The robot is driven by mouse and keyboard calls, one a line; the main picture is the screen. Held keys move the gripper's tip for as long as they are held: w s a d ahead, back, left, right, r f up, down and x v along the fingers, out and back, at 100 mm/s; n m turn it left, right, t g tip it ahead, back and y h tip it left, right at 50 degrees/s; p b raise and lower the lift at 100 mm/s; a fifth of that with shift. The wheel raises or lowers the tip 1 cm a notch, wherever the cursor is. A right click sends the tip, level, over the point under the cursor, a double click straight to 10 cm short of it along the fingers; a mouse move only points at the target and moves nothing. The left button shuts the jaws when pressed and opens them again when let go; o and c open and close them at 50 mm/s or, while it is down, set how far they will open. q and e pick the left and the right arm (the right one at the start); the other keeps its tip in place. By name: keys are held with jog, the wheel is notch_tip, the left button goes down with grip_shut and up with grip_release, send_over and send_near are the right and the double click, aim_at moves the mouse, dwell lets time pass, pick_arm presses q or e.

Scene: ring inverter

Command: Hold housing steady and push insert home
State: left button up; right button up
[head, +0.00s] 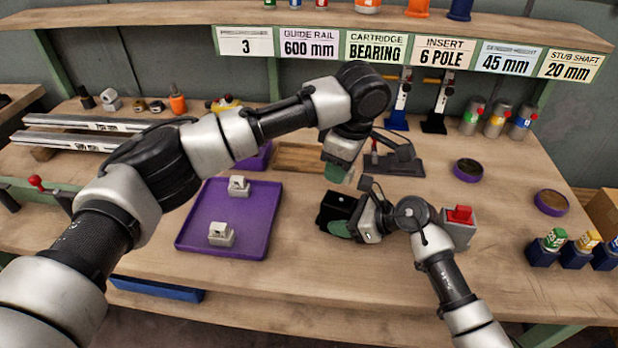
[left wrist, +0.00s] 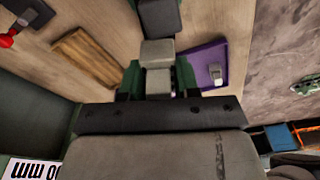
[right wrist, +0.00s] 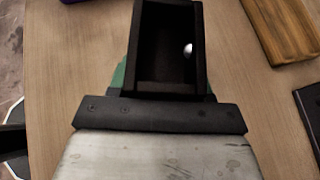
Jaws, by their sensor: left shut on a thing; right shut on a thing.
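The housing (head: 337,207) is a black open-topped box low over the table in the head view. My right gripper (head: 343,228) is shut on it. In the right wrist view the housing (right wrist: 140,45) fills the jaws; its dark cavity looks empty but for a small bright spot. My left gripper (head: 338,172) is shut on a light grey insert (left wrist: 158,53), seen between its fingers in the left wrist view. In the head view this gripper is above and slightly beyond the housing, apart from it. The insert is mostly hidden there. A dark block beyond the insert is unclear.
A purple tray (head: 262,240) holds two pale inserts, one at the back (head: 238,186) and one at the front (head: 221,235). A wooden tray (head: 300,157) lies behind. A grey box with a red button (head: 459,215) stands right of my right gripper. A dark press-like fixture (head: 400,160) is behind.

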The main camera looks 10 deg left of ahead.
aim_at(339, 193)
pick_arm(q)
jog(key=shift+d+r, duration=0.1)
jog(key=shift+d, duration=0.1)
dwell(0.3)
jog(key=shift+f, duration=2.9)
jog(key=shift+f, duration=0.9)
jog(key=shift+r, duration=0.15)
jog(key=shift+r, duration=0.4)
jog(key=shift+f, duration=0.35)
dwell(1.6)
jog(key=shift+r, duration=0.35)
